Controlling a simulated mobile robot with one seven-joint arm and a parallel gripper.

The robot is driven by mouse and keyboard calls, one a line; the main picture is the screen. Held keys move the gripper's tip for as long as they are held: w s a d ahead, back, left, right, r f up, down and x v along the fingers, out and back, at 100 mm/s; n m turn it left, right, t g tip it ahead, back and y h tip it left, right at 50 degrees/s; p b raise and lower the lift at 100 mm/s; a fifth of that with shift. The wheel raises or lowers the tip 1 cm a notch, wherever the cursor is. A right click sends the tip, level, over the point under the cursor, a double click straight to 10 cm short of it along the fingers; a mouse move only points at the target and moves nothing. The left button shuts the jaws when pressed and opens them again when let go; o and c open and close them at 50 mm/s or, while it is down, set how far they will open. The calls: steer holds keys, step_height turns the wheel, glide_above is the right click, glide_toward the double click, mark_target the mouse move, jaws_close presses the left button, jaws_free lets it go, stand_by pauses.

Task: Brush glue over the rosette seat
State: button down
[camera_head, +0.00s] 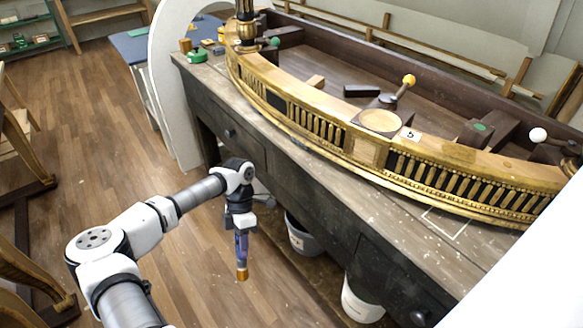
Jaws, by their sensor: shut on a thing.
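My gripper (240,226) points down in front of the bench, apart from it and over the floor side. It is shut on a slim blue-purple tool (241,246) with a copper-coloured lower end, which looks like the brush and hangs about upright. Its bristles cannot be made out. The gilt console rail (300,108) curves along the bench top. A round pale disc-shaped face (380,121) on its middle block looks like the rosette seat. Whether any glue lies on it cannot be told. My gripper is left of and below this block in the picture.
The wooden bench (405,235) has a dark front with drawers. A clamp with a yellow knob (409,80) rises behind the seat; one with a white ball (537,135) stands at right. Buckets (360,302) stand below.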

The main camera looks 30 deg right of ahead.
steer(key=s+d+r+n+t+h+p, duration=0.15)
steer(key=d+r+n+h, duration=0.25)
steer(key=r+n+h, duration=0.4)
steer(key=s+d+r+n+h, duration=0.2)
steer(key=d+r+n+h, duration=0.25)
steer(key=r+n, duration=0.35)
steer(key=s+d+r+n+h, duration=0.2)
steer(key=d+r+n+h, duration=0.35)
steer(key=r, duration=0.45)
steer(key=shift+n, duration=0.45)
steer(key=shift+w+d+f+p, duration=0.1)
steer(key=shift+w+d+p, duration=0.15)
steer(key=shift+d, duration=0.45)
steer(key=shift+w+d+r+p, duration=0.1)
steer(key=shift+w+d+p, duration=0.15)
steer(key=shift+d, duration=0.4)
steer(key=shift+w+d+f+p, duration=0.15)
steer(key=shift+w+d, duration=0.2)
steer(key=shift+d, duration=0.35)
steer(key=shift+w+d, duration=0.15)
steer(key=shift+d, duration=0.25)
